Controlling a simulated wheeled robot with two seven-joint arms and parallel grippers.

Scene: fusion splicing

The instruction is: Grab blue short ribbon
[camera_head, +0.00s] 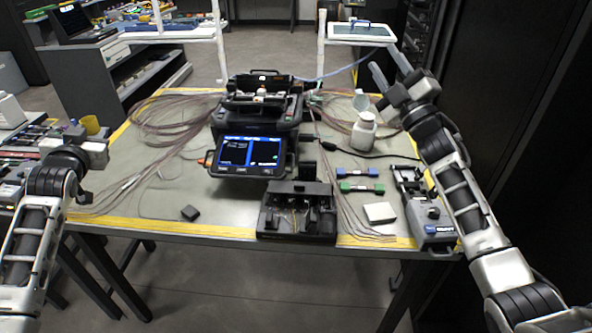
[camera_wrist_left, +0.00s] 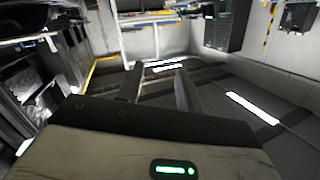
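A short blue ribbon piece (camera_head: 357,172) with dark ends lies on the right part of the table, just behind a similar green piece (camera_head: 361,187). My right gripper (camera_head: 387,68) is raised above the table's back right, with its two fingers spread and nothing between them. It is well behind the blue piece and apart from it. My left gripper (camera_head: 97,152) is off the table's left side, far from the blue piece. In the left wrist view its two fingers (camera_wrist_left: 157,82) stand apart with nothing between them. The blue piece does not show there.
A fusion splicer (camera_head: 255,115) with a lit screen stands mid-table. A black open device (camera_head: 297,212) is at the front edge. A grey tool (camera_head: 425,205), a white block (camera_head: 380,212) and a white bottle (camera_head: 364,132) surround the ribbon pieces. Loose fibre cables (camera_head: 165,125) lie on the left.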

